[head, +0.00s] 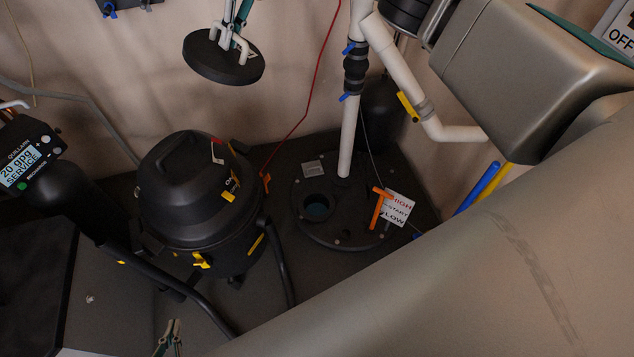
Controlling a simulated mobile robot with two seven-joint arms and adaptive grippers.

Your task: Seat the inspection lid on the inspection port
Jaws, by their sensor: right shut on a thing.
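The inspection lid (205,62) is a dark round disc with a white handle on top. It hangs in the air at the upper middle left, slightly tilted. My right gripper (238,42) is shut on its white handle.
A white pipe (347,140) rises from the cover beside the port. A black shop vacuum (195,185) stands left. A thin red cord (304,110) runs between lid and pipe.

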